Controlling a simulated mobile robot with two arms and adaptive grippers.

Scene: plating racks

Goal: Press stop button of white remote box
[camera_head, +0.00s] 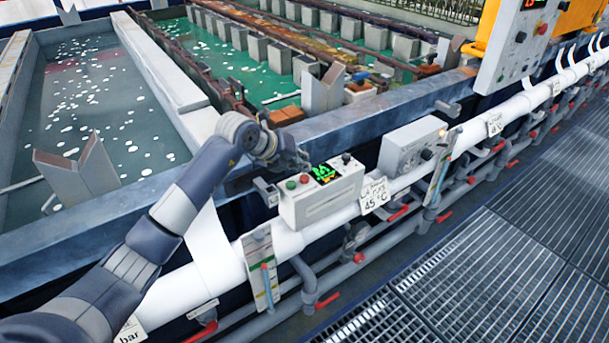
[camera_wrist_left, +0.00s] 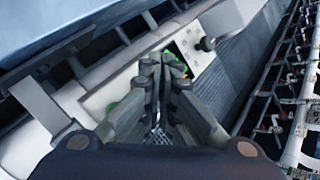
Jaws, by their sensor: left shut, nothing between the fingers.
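The white remote box (camera_head: 318,203) sits on the white pipe at the tank's edge. Its top carries a red button (camera_head: 304,179), a green button (camera_head: 291,184), a green-lit display (camera_head: 323,173) and a dark knob (camera_head: 346,158). My left gripper (camera_head: 297,165) is shut and empty, just behind and above the button end of the box. I cannot tell whether it touches the box. My right gripper is not in view.
A second grey control box (camera_head: 408,148) stands to the right on the same pipe, beside a paper tag (camera_head: 373,194). Tanks of liquid (camera_head: 100,100) lie behind the rim. A grated walkway (camera_head: 500,250) lies at the lower right. A larger panel (camera_head: 517,45) stands upper right.

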